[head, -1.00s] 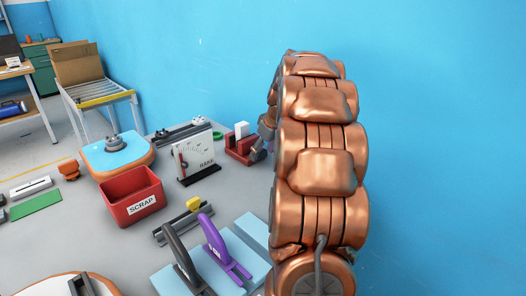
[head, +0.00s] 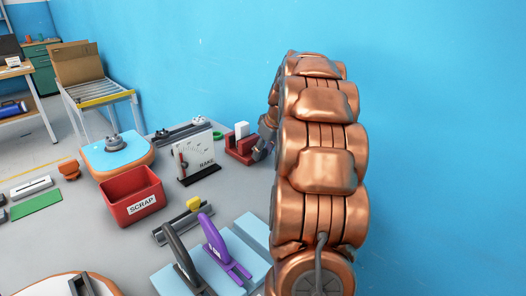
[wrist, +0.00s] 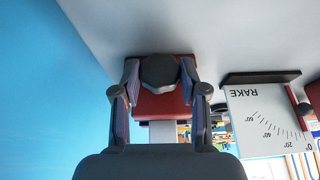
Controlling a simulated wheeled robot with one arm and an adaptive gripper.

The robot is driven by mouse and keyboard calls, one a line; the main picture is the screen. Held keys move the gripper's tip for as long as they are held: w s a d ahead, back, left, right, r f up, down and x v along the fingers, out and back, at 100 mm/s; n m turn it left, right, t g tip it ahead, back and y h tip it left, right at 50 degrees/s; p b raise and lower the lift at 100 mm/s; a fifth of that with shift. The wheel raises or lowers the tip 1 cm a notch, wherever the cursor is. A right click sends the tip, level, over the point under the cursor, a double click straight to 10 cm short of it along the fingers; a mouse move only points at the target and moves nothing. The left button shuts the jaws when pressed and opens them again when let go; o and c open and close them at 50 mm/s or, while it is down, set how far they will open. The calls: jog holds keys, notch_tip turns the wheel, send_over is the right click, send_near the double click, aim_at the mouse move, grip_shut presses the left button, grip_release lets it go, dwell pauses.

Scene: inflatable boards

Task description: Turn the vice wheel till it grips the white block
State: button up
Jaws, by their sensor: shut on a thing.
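The red vice (head: 237,150) stands on the grey bench near the blue wall, partly hidden by my arm in the head view. The white block (head: 242,129) stands upright in the vice; whether both jaws touch it cannot be made out. In the wrist view the dark, lobed vice wheel (wrist: 160,72) sits in front of the red vice body (wrist: 158,106). My gripper (wrist: 159,80) has one finger on each side of the wheel and is shut on it. The white block (wrist: 163,132) shows only partly in the wrist view, behind my gripper's palm.
A white gauge board marked RAKE (head: 195,157) stands left of the vice; the wrist view shows it at right (wrist: 265,120). A red SCRAP bin (head: 132,196) and purple-handled clamp (head: 215,240) stand nearer. The blue wall (head: 440,130) is close on the right.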

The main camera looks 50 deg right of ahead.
jog(key=shift+d+m+y, duration=0.25)
jog(key=shift+m+y, duration=0.05)
jog(key=shift+y, duration=1.1)
jog(key=o, duration=1.1)
jog(key=v, duration=0.7)
jog(key=shift+s+r, duration=0.15)
jog(key=shift+p, duration=0.3)
